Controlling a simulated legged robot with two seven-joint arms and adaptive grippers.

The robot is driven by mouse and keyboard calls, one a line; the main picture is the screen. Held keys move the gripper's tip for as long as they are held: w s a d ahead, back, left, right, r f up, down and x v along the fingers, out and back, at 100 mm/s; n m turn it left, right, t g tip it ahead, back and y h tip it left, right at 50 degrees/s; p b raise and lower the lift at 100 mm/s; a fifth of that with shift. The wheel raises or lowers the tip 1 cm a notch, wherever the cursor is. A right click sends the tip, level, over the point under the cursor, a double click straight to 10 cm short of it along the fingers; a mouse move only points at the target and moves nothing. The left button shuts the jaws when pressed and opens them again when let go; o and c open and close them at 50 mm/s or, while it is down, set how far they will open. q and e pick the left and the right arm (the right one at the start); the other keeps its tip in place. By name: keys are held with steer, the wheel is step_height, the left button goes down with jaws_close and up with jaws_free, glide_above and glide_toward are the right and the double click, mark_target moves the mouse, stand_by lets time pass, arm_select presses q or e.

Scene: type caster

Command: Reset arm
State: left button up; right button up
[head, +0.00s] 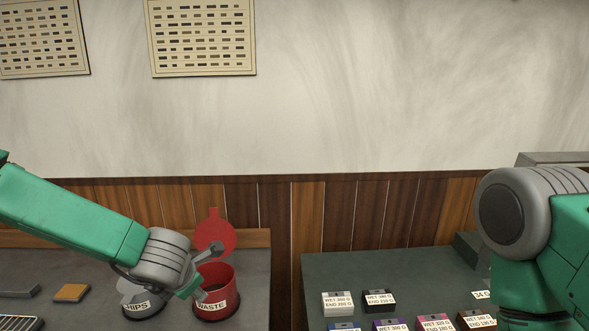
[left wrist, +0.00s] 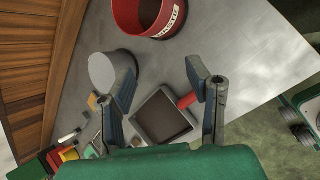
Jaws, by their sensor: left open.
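My left arm comes in from the left in the head view, its wrist above the bench near a grey bin (head: 143,303) labelled "HIPS" and a red bin (head: 217,292) labelled "WASTE". The red bin's round lid stands raised behind it. In the left wrist view my left gripper (left wrist: 162,78) has its two fingers spread wide with nothing between them. The red bin (left wrist: 150,18) and the grey bin (left wrist: 103,68) lie beyond the fingertips there. My right arm shows at the right edge of the head view; its gripper is out of frame.
A dark square tray (left wrist: 163,117) and a red cylinder (left wrist: 187,100) show in the left wrist view. On the right bench several labelled boxes (head: 337,303) stand in rows. A gap separates the two benches. A tan pad (head: 71,292) lies at left. Wall charts (head: 202,37) hang behind.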

arm_select(q)
steer(key=s+a+f+m+g, duration=0.2)
steer(key=s+f+m, duration=1.55)
steer(key=s, duration=0.25)
steer(key=s+a+f+m+g+h, duration=0.1)
steer(key=s+a+m+g, duration=0.3)
steer(key=s, duration=0.6)
steer(key=s+a+f+m+g, duration=0.1)
steer(key=s+f+m, duration=0.1)
steer(key=s+m, duration=0.7)
step_height(320, 180, down, 18)
steer(key=w+d+n+b, duration=0.1)
steer(key=b, duration=1.8)
steer(key=shift+w+f+t, duration=0.15)
steer(key=shift+w+t, duration=0.1)
steer(key=shift+t, duration=0.15)
